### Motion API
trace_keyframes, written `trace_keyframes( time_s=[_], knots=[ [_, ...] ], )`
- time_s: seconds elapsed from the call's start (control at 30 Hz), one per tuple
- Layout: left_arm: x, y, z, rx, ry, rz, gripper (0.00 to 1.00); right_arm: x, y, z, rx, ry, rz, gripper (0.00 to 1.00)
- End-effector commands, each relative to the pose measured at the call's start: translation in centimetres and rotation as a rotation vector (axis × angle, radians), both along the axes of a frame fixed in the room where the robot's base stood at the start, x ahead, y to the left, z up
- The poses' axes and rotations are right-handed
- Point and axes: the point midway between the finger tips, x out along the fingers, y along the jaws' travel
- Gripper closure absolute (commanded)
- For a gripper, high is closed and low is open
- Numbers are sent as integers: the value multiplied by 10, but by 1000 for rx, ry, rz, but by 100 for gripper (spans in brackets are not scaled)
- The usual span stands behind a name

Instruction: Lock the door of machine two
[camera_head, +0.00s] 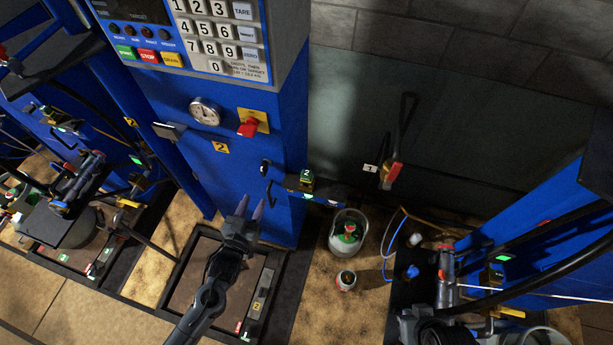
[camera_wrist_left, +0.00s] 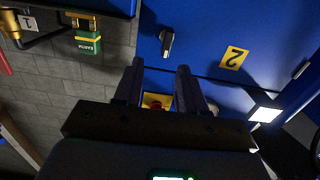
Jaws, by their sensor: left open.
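A small dark knob (camera_head: 265,167) sits right of the label near the panel's edge. My left gripper (camera_head: 252,208) is open and empty in front of the lower column. Its fingers (camera_wrist_left: 160,78) show apart in the wrist view, clear of the knob. I do not see my right gripper.
A red switch on a yellow plate (camera_head: 250,123) and a round gauge (camera_head: 205,111) are above the label. A bracket with a green block (camera_head: 307,178) juts out at the right. A grey bucket (camera_head: 348,232) stands on the floor nearby.

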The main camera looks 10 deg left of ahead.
Motion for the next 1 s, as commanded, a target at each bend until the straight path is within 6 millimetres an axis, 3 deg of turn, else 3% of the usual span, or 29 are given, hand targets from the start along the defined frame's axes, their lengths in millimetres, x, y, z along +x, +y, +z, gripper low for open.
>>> trace_keyframes(
  time_s=[0.03, 0.2, 0.43, 0.8, 1.0],
  knots=[
    [7, 1, -9, 7, -16, -3, 60, 0, 3, -16, 7, -1, 2, 100],
    [21, 1, -3, 11, -47, -7, 60, 0, 7, -26, 16, -2, 6, 100],
    [42, -3, 1, 10, -55, -7, 60, 0, 8, -24, 23, -4, -1, 100],
    [100, -12, 1, 9, -54, -7, 60, 0, 4, -27, 8, -6, 4, 100],
    [121, -15, 0, 9, -53, -7, 60, 0, 3, -28, 3, -4, 6, 100]
  ],
)
